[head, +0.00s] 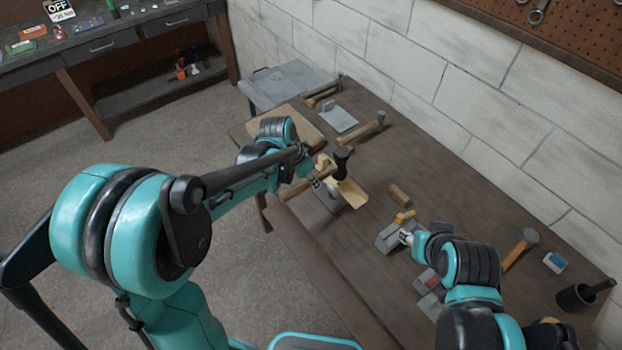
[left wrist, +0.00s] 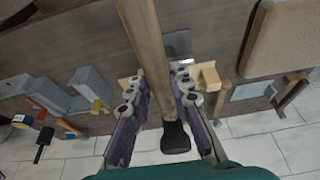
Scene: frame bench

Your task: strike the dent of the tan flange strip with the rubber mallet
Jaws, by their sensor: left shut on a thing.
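My left gripper (head: 316,180) is shut on the wooden handle of the rubber mallet. The mallet's black head (head: 342,160) shows just past the fingers, over or beside the tan flange strip (head: 350,192). In the left wrist view the handle (left wrist: 146,45) runs between my left fingers (left wrist: 158,95), with the black head (left wrist: 175,137) at its lower end. The tan strip (left wrist: 208,76) shows partly there, behind the gripper. I cannot make out the dent or whether the head touches the strip. My right gripper (head: 406,236) is beside a grey metal block (head: 388,238); its jaws are unclear.
Several hammers lie on the bench, one with an orange handle (head: 520,248) at right. A small wooden block (head: 400,195) lies right of the strip. A grey plate (head: 339,118) and a tan board (head: 298,122) lie farther back.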

